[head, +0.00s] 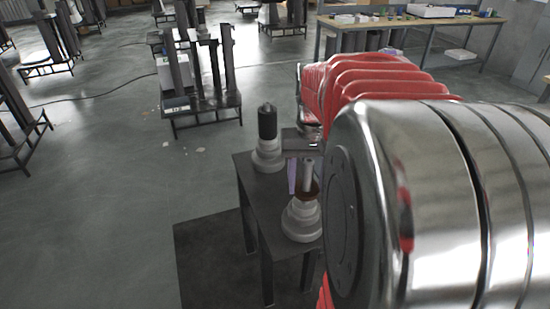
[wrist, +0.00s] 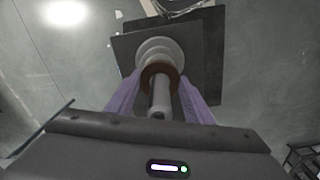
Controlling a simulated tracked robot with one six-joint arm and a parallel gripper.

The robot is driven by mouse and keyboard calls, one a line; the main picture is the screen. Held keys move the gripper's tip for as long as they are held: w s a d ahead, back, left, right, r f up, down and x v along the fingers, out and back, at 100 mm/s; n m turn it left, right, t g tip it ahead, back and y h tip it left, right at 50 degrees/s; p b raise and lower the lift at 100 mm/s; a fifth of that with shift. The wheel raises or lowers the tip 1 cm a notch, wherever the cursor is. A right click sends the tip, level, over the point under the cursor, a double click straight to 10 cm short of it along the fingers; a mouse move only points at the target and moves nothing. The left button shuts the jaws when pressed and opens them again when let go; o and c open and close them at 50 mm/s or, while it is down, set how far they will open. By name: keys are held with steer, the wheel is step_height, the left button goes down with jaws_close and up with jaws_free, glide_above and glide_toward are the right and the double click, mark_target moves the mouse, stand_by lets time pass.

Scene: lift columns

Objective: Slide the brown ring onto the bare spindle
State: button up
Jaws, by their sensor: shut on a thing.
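The brown ring (wrist: 176,73) is around the pale spindle (wrist: 159,98), whose end sticks out through it toward the wrist camera. In the head view the brown ring (head: 314,187) shows low on the spindle (head: 308,173), just above the white stepped base (head: 302,222). I cannot tell whether it rests on the base. My gripper (wrist: 160,88) is shut on the ring, with a purple finger on either side. In the head view my gripper (head: 298,178) is partly hidden by my arm. The base (wrist: 155,50) is beyond the ring in the wrist view.
A second spindle on a white base (head: 268,158) carries a black cylinder (head: 267,121) on the same dark table (head: 258,186), behind and left. Other dark stands (head: 203,100) and a workbench (head: 400,22) are farther back.

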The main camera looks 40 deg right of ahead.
mark_target(306, 192)
steer(key=shift+f, duration=1.5)
steer(key=o, duration=1.2)
steer(key=shift+f, duration=0.1)
step_height(306, 192, up, 14)
steer(key=shift+f, duration=0.1)
stand_by(0.4)
